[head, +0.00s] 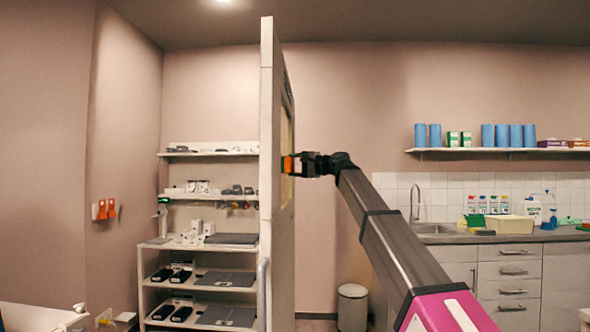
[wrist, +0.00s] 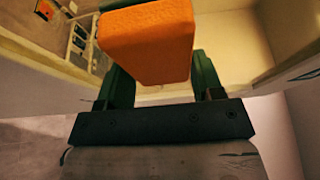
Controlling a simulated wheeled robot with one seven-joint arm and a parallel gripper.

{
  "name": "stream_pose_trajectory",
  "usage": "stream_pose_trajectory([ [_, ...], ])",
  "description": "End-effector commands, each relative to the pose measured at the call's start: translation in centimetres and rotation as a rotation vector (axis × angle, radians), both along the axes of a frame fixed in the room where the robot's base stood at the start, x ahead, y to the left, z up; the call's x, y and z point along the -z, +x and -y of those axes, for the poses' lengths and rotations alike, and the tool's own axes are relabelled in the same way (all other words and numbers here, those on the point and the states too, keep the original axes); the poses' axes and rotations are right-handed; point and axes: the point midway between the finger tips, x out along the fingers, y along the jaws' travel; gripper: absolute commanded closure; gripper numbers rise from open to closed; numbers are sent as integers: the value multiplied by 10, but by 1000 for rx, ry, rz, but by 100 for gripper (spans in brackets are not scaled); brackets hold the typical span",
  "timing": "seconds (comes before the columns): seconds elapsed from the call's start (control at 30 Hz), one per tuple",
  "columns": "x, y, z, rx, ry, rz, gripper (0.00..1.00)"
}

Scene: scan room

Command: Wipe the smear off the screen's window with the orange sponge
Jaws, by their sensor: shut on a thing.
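The screen (head: 270,225) stands upright and shows almost edge-on in the head view. Its window (head: 286,130) is on the right-hand face, seen at a steep slant. My gripper (head: 296,164) reaches in from the right at window height. It is shut on the orange sponge (head: 287,164), which is at or very close to the window; I cannot tell if they touch. In the wrist view the sponge (wrist: 150,45) sits between both dark fingers, in front of the yellowish window area. I cannot make out the smear in either view.
Behind the screen on the left is a shelf unit (head: 200,283) with trays and devices. On the right is a counter with a sink (head: 435,229) and bottles, under a wall shelf (head: 500,150). A white bin (head: 352,305) stands on the floor between.

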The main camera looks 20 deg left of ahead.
Motion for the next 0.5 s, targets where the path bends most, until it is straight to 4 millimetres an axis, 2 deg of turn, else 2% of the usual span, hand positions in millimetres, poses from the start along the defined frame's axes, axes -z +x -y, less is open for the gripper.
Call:
stream_pose_trajectory([
  [0.1,-8,0,-2,-1,1,0,58],
  [0.27,-9,2,-3,0,1,-1,58],
  [0.5,-9,19,-8,0,0,-1,58],
])
